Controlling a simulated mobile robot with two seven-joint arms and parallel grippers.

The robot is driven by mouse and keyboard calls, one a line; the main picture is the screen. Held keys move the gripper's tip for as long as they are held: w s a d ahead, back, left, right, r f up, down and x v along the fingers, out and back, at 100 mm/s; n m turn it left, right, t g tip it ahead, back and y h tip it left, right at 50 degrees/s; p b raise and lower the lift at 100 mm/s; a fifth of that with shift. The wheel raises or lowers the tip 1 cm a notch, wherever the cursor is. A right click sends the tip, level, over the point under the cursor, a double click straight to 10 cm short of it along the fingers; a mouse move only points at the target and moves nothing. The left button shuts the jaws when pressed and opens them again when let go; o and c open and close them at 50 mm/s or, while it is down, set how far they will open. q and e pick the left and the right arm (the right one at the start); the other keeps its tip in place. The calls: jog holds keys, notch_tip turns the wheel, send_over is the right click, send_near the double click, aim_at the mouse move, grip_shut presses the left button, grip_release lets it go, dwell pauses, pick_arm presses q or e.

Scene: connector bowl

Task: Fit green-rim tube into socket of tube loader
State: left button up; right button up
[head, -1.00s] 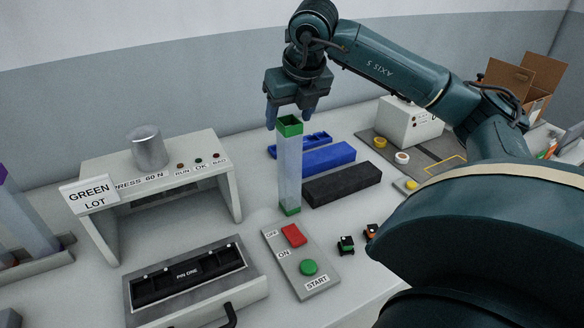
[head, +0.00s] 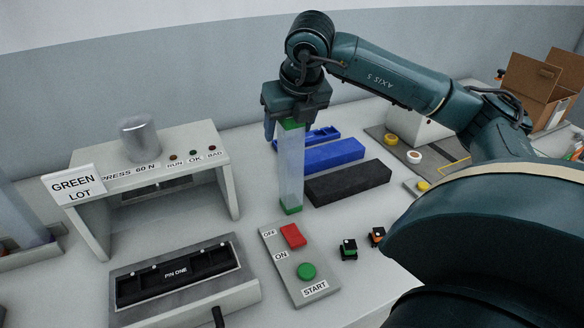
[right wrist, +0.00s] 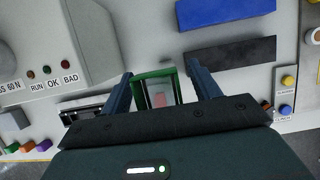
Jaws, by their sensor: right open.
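The green-rim tube (head: 290,175) is clear, square and tall, and stands upright on the bench right of the press. It has a green band at top and bottom. My right gripper (head: 291,127) is open, pointing down, with its fingers around the tube's top. In the right wrist view the green rim (right wrist: 153,73) lies between the two open fingers (right wrist: 160,70), with gaps at the sides. At the left edge, part of another clear tube (head: 22,220) stands in a low holder (head: 30,258). I cannot tell whether this is the tube loader. My left gripper is out of view.
The press (head: 228,180) with a GREEN LOT sign (head: 73,186) stands left of the tube. A pin fixture (head: 185,278) and a button panel (head: 300,265) are in front. Blue (head: 333,155) and black (head: 347,184) blocks lie close right. Small connectors (head: 348,250) sit near the front edge.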

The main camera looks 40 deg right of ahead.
jog(key=shift+c, duration=0.3)
grip_shut()
dwell(0.3)
